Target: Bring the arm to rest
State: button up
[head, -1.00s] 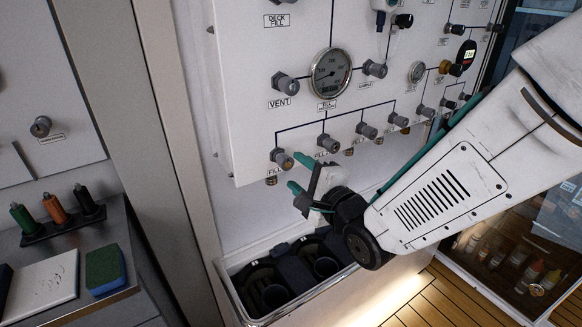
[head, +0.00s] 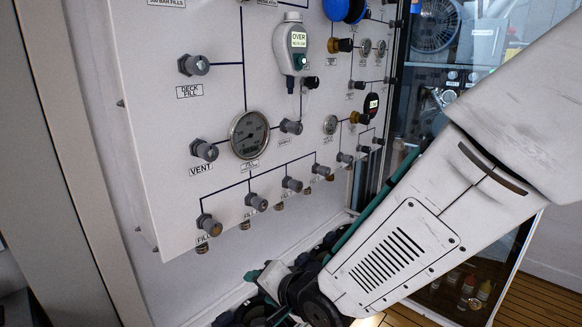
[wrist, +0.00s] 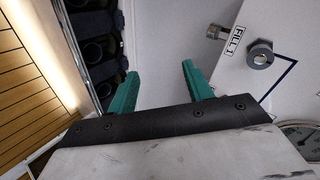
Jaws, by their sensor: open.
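My gripper (wrist: 159,88) shows in the wrist view with its two green fingers apart and nothing between them. A pale wall lies beyond the fingers. In the head view my gripper (head: 262,284) is low in the picture, below the panel's lower edge and partly hidden by my own wrist. My arm reaches in from the right. The white fill panel (head: 165,120) stands upright behind it. The fill knob marked FILL 1 (wrist: 260,56) is to the right of the fingers in the wrist view, apart from them.
A trough with dark cylinder holders (wrist: 95,50) lies beside the gripper, below the panel. A round gauge (head: 249,135), the vent knob (head: 204,150) and a hanging meter (head: 292,50) project from the panel. A glass-doored cabinet (head: 480,85) stands at the right.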

jog(key=s+d+r+n+g+h, duration=0.1)
jog(key=s+d+n+g+h, duration=0.2)
jog(key=d, duration=0.7)
jog(key=s+d+r+n+g+h, duration=0.2)
jog(key=s+d+n+h, duration=0.15)
jog(key=d, duration=0.55)
jog(key=s+d+r+m+g+h, duration=0.1)
jog(key=s+d+r, duration=0.9)
jog(key=s+d, duration=0.2)
jog(key=d, duration=0.2)
jog(key=shift+s+d+r, duration=0.15)
jog(key=shift+d+r, duration=0.15)
jog(key=shift+r, duration=0.1)
jog(key=shift+m, duration=0.25)
